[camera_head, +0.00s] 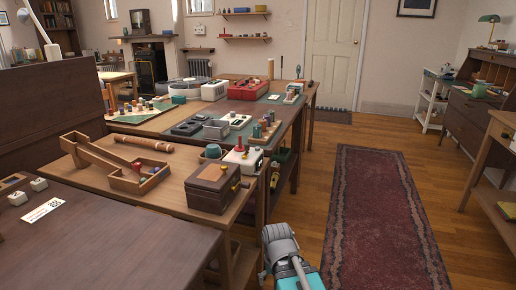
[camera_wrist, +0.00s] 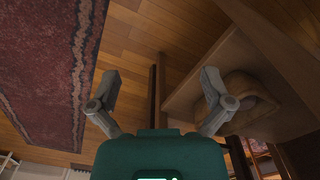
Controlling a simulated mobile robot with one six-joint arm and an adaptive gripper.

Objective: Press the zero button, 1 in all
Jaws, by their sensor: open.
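No button marked zero can be made out at this size. A white device with a red part on top (camera_head: 243,158) stands at the right edge of the nearer wooden table. A white device with a dark face (camera_head: 234,120) and a white-and-red device (camera_head: 214,90) stand on the green-topped table behind. I cannot tell which one bears the zero button. My gripper (camera_wrist: 161,75) shows in the wrist view with its two grey fingers spread wide and nothing between them. Its fingertips are not seen in the head view, where my arm is low beside the tables, apart from the devices.
A wooden box (camera_head: 212,188) stands in front of the white device with the red part. A wooden ramp (camera_head: 100,158) lies to its left. The red rug (camera_head: 380,215) and floor right of the tables are clear. The wrist view shows a wooden shelf (camera_wrist: 190,95) close to the right finger.

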